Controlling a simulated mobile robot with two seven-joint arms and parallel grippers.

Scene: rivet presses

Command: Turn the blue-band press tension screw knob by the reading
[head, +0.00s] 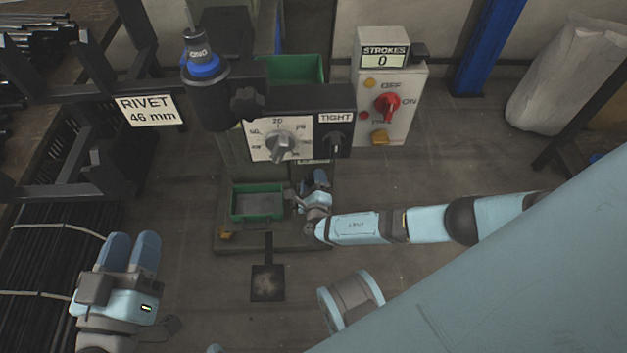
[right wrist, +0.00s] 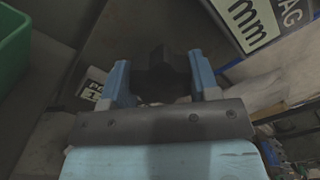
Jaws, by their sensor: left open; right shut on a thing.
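The press with the blue band (head: 204,66) stands at upper centre in the head view. Its front has a white dial plate with a grey pointer knob (head: 280,146), a black star knob (head: 247,103) and a black panel marked TIGHT (head: 336,118). My right gripper (head: 315,180) is low at the press, below that panel. In the right wrist view its blue fingers are shut on a dark lobed knob (right wrist: 162,74). The head view hides this knob, so I cannot tell for certain that it is the tension screw knob. My left gripper (head: 132,247) is open and empty at lower left.
A sign (head: 148,111) reads RIVET 46 mm. A control box (head: 390,105) with a red switch has a STROKES counter (head: 383,57) showing 0. A green tray (head: 257,203) sits on the press base, and a green bin (head: 293,69) is behind. Dark racks stand at left.

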